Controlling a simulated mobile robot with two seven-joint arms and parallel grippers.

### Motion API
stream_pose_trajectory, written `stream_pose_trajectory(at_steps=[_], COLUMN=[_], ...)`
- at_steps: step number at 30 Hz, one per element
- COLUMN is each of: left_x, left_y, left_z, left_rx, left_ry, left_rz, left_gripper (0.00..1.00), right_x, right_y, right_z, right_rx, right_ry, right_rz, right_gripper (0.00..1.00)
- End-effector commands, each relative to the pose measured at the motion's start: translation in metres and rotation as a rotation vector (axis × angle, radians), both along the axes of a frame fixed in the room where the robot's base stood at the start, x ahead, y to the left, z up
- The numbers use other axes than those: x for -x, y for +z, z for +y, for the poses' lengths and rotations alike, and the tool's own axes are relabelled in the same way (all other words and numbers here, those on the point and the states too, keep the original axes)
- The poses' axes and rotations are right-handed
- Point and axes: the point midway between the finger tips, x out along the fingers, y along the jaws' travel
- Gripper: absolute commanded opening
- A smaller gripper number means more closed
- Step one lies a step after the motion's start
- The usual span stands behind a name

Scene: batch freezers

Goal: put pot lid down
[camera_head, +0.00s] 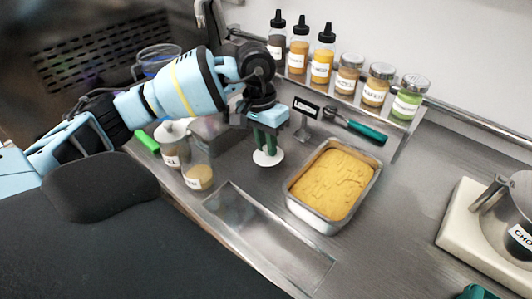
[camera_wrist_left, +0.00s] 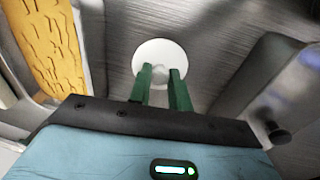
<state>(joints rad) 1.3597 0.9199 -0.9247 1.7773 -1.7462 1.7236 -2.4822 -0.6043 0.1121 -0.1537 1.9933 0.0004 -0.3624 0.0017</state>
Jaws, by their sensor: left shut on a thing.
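The pot lid (camera_head: 268,159) is a small white disc with a knob, held level close over the steel counter. Whether it touches the counter I cannot tell. My left gripper (camera_head: 268,146) points down with its green fingers shut on the lid's knob. The lid also shows in the left wrist view (camera_wrist_left: 158,52), below the green fingertips of my left gripper (camera_wrist_left: 160,75). My right gripper is not in view.
A steel pan of yellow food (camera_head: 334,184) stands right of the lid. Jars (camera_head: 198,170) stand at the left, and an empty steel tray (camera_head: 268,238) is in front. Bottles (camera_head: 322,58) and spice jars line the back shelf.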

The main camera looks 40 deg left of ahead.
Motion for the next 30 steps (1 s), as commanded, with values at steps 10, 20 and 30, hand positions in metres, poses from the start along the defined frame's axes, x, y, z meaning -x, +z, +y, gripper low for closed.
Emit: stream_pose_trajectory(at_steps=[10,20,30], left_x=[0.001,0.001,0.0], left_y=[-0.036,-0.037,-0.035], left_z=[0.0,0.0,0.0], left_rx=[-0.001,-0.001,-0.001], left_ry=[0.0,0.0,0.0], left_rz=[0.002,0.003,0.001], left_gripper=[0.0,0.39,0.42], right_x=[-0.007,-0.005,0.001], right_y=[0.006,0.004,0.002], right_z=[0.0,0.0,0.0], right_rx=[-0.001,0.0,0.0], right_ry=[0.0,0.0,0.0], right_rz=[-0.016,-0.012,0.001], right_gripper=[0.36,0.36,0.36])
